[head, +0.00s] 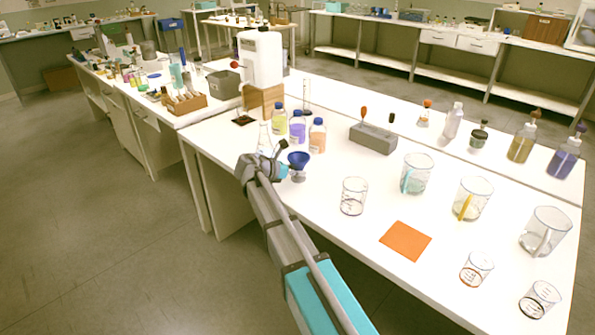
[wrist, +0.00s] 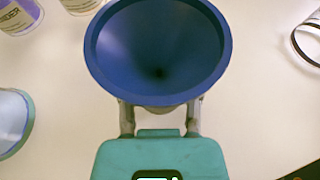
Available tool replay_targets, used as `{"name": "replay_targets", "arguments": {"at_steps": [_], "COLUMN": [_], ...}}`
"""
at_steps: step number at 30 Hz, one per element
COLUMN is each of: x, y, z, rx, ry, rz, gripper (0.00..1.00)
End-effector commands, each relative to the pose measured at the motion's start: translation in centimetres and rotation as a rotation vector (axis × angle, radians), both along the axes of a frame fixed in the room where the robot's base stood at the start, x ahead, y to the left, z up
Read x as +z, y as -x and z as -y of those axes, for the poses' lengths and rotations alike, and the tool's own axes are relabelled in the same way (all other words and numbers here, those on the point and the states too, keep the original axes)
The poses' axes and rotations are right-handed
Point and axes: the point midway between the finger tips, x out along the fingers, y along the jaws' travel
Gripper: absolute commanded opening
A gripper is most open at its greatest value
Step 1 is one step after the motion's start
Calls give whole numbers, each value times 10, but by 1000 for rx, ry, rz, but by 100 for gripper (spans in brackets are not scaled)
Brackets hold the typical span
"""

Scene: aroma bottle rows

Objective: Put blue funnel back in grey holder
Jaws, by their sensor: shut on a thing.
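The blue funnel (head: 298,158) is near the table's left front edge, wide mouth up. In the wrist view the funnel (wrist: 157,50) fills the upper middle, and the fingers of my gripper (wrist: 160,116) close under its cone from both sides. My gripper (head: 284,170) also shows in the head view, shut on the funnel. A small clear shape shows just below the cone; I cannot tell whether it is the stem or a vessel. The grey holder (head: 373,138) is a block farther right and back, with an orange-topped and a black-topped item at it.
Yellow (head: 279,120), purple (head: 298,127) and orange (head: 317,135) bottles stand behind the funnel. A clear flask (head: 264,138) is to its left. A clear beaker (head: 354,196) and a handled jug (head: 416,174) stand to its right. An orange mat (head: 405,240) lies in front.

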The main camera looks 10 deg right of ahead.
Motion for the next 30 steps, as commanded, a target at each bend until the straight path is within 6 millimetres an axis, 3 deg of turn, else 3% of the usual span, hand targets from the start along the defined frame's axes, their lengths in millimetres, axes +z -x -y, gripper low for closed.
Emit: {"name": "replay_targets", "arguments": {"at_steps": [3, 4, 10, 30], "x": [-3, -3, -2, -2], "y": [0, 0, 0, 0], "z": [0, 0, 0, 0], "rx": [0, 0, 0, 0], "ry": [0, 0, 0, 0], "rz": [0, 0, 0, 0], "gripper": [12, 44, 82, 83]}}
